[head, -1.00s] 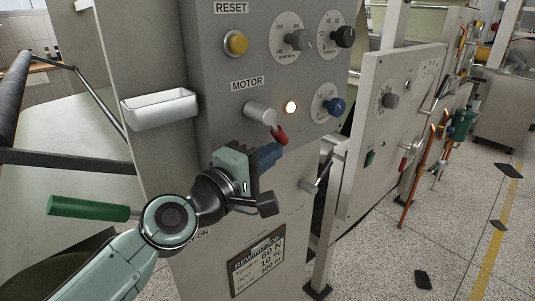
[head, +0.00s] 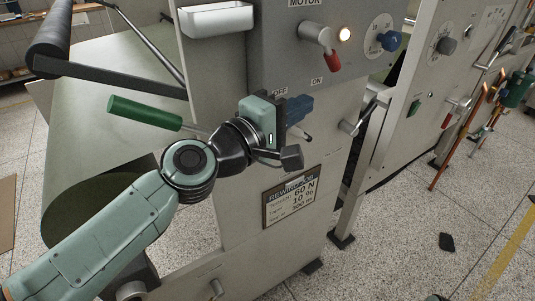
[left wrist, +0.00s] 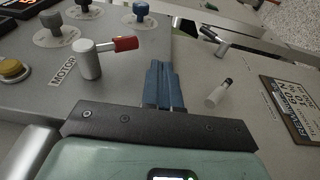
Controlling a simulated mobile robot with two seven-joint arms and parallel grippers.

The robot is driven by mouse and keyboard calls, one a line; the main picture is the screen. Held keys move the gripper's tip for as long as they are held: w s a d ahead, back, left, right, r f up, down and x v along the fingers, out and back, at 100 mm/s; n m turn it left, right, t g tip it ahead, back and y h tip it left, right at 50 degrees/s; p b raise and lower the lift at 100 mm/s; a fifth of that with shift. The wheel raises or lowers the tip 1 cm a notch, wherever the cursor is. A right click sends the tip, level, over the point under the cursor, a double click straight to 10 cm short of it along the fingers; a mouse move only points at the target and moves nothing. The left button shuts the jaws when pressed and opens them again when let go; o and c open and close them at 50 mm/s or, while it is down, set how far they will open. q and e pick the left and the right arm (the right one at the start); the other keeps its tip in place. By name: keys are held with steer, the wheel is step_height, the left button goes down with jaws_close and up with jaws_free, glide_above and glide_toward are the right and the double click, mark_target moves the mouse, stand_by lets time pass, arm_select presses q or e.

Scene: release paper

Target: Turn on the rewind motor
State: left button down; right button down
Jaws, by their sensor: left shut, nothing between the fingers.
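The rewind motor switch (head: 318,34) is a metal hub with a red-tipped lever (head: 333,61) on the grey panel, under the MOTOR label. The lever points down and slightly right. A lit lamp (head: 344,34) glows beside it. Below are an OFF label (head: 280,91) and an ON label (head: 317,82). My left gripper (head: 308,104) is shut and empty, below the red tip and apart from it. In the left wrist view, the shut blue fingers (left wrist: 161,82) are right of the switch hub (left wrist: 88,62). My right gripper is not in view.
A green handle (head: 145,112) sticks out left of my gripper. A small metal lever (left wrist: 218,94) lies right of the fingers in the wrist view. Another lever (head: 358,118) juts from the cabinet's right side. A white tray (head: 217,19) is upper left.

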arm_select(q)
steer(key=s+a+f, duration=0.4)
steer(key=shift+s+f, duration=0.3)
stand_by(0.4)
steer(key=shift+d+p, duration=0.1)
steer(key=shift+p, duration=0.2)
